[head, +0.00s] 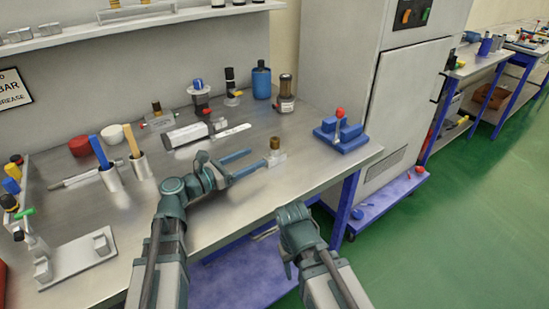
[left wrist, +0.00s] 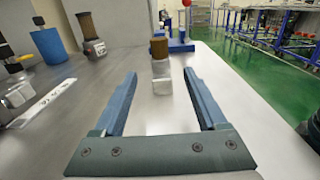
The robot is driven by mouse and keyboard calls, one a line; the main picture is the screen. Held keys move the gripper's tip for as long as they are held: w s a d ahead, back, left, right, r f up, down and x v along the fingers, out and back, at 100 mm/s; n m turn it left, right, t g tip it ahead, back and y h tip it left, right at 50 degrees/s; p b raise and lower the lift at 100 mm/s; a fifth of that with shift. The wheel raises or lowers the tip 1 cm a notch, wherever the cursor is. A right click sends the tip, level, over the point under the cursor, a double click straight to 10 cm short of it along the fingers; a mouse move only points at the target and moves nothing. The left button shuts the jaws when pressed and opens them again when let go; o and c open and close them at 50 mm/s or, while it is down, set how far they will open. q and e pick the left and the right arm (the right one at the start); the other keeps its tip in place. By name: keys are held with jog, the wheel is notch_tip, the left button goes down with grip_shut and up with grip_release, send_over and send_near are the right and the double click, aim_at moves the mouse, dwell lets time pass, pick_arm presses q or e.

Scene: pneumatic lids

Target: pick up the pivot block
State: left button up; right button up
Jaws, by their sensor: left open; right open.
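The pivot block, which I take to be the small silver block with a brown knurled top (head: 276,158), stands upright on the metal bench. My left gripper (head: 257,159) is open and low over the bench, its blue fingers pointing at the block. In the left wrist view the pivot block (left wrist: 160,71) appears between the fingertips of my left gripper (left wrist: 160,80), with a gap on either side. I cannot tell how far the block reaches in between the fingers. My right gripper (head: 273,248) is open and empty, off the bench's front edge.
A blue fixture with a red knob (head: 341,136) stands right of the block. A silver cylinder unit (head: 187,134), a sight-glass unit (head: 285,95) and a blue bottle (head: 261,80) stand behind. Tool cups (head: 111,178) and a grey bracket plate (head: 77,259) are left. Bench around the block is clear.

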aim_at(282, 150)
pick_arm(q)
jog(key=x, duration=0.6)
jog(key=shift+w+d, duration=0.25)
jog(key=shift+d, duration=0.1)
jog(key=x, duration=0.5)
jog(key=shift+w+d, duration=0.1)
jog(key=shift+r, duration=0.1)
grip_shut()
